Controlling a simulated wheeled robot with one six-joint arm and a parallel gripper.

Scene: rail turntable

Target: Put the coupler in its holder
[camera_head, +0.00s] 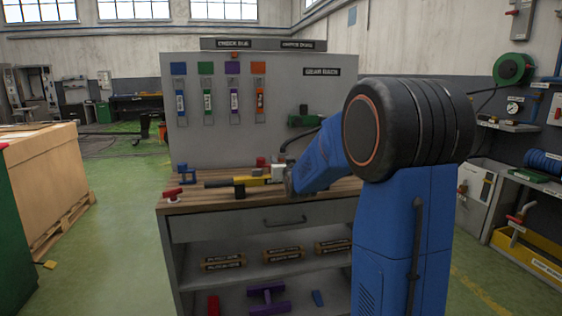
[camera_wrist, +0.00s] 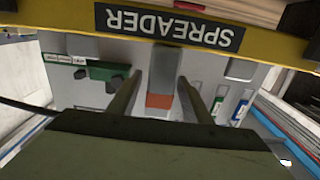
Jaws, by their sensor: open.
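I cannot tell for sure which thing is the coupler. A green fixture (camera_head: 303,121) with a dark part on top sits on the grey board; it also shows upside down in the wrist view (camera_wrist: 106,72). I cannot tell whether it is the holder. My gripper is low over the bench at the end of my blue arm, mostly hidden in the head view. In the wrist view my gripper (camera_wrist: 166,97) is open, its two dark fingers apart. An orange square and grey pocket on the board show between them, apparently behind. A yellow spreader (camera_head: 250,180) lies on the bench beside it; its label (camera_wrist: 170,26) shows upside down.
The wooden bench (camera_head: 200,205) carries a red-handled part (camera_head: 173,194), a blue bracket (camera_head: 186,175) and a small red piece (camera_head: 261,162). Several coloured tags hang on the board (camera_head: 290,90). A black hose runs near the gripper. A crate (camera_head: 45,185) stands left.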

